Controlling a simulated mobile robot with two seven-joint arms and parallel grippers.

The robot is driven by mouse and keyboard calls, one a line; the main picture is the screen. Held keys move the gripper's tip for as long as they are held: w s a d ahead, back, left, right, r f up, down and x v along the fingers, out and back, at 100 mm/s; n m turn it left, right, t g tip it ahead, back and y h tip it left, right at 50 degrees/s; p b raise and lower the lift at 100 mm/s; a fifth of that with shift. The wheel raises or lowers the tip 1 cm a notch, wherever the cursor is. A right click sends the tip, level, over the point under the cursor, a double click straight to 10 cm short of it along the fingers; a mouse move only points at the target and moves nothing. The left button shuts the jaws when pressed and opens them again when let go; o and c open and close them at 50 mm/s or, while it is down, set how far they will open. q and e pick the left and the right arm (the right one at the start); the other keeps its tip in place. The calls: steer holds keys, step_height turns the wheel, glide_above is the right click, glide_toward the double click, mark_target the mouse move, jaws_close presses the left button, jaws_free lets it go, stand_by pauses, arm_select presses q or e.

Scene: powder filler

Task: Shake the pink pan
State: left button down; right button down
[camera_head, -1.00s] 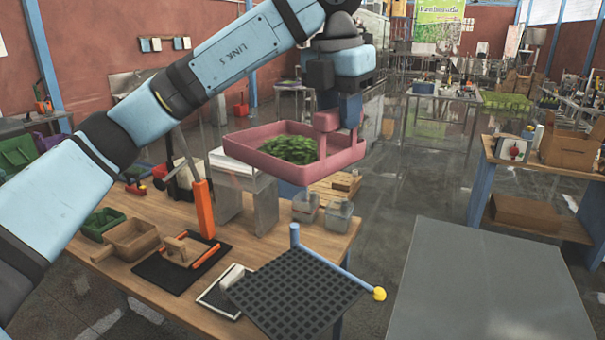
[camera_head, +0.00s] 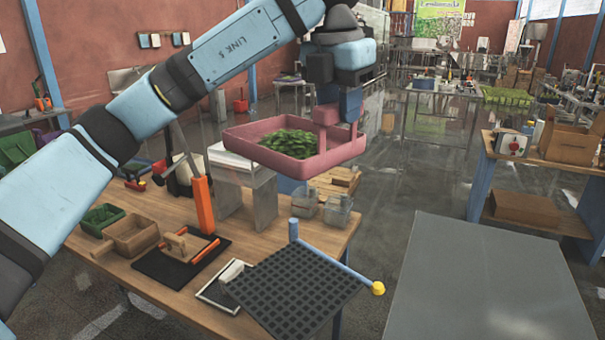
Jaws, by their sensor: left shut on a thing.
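The pink pan (camera_head: 262,157) is in the middle of the head view, held in the air above the back right part of the wooden table. A pile of green leaves (camera_head: 290,143) lies in it. My left gripper (camera_head: 337,128) comes down from above and is shut on the pan at its right side. The exact grip of the fingers is partly hidden by the gripper's own body. The pan looks roughly level. My right gripper is not in view.
Below stands the wooden table (camera_head: 180,290) with a black grid tray (camera_head: 295,290), a wooden box (camera_head: 132,237), a green bin (camera_head: 102,219), an upright orange post (camera_head: 204,207) and clear containers (camera_head: 337,210). A grey tabletop (camera_head: 490,285) at the right is bare.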

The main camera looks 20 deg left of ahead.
arm_select(q)
steer(key=a, duration=0.5)
steer(key=shift+s+a+b, duration=0.1)
steer(key=shift+a+b, duration=0.3)
steer(key=shift+d, duration=2.9)
steer(key=shift+a, duration=0.35)
steer(key=shift+d, duration=0.15)
